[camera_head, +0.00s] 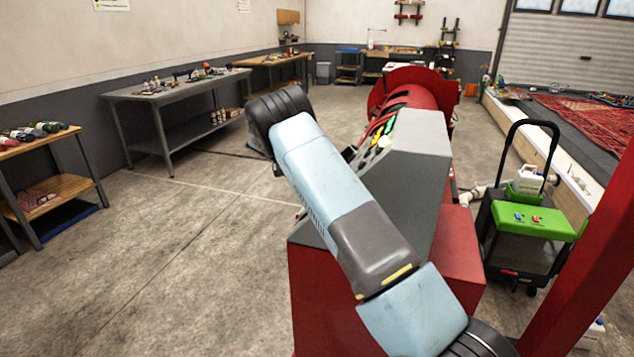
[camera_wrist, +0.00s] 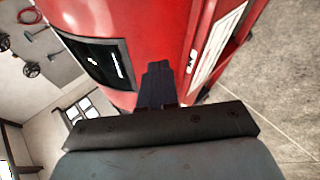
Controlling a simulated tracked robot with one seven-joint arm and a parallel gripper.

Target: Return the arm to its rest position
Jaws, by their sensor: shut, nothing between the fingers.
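My arm, pale blue and dark grey, crosses the middle of the head view, bent at a dark joint towards the upper left. My gripper (camera_wrist: 157,82) shows in the wrist view as dark fingers held together, with nothing between them. It points at a red surface (camera_wrist: 165,30) with a black panel, close in front; I cannot tell whether they touch. In the head view my gripper is not visible. The arm there overlaps a red machine (camera_head: 462,245) with a grey sloping top and coloured controls.
A grey workbench (camera_head: 180,93) with small items stands at the left, and a wooden-topped bench (camera_head: 45,137) stands nearer. A green-and-black cart (camera_head: 535,220) stands right of the machine, beside the raised edge of a rug area (camera_head: 590,125). The left floor is clear.

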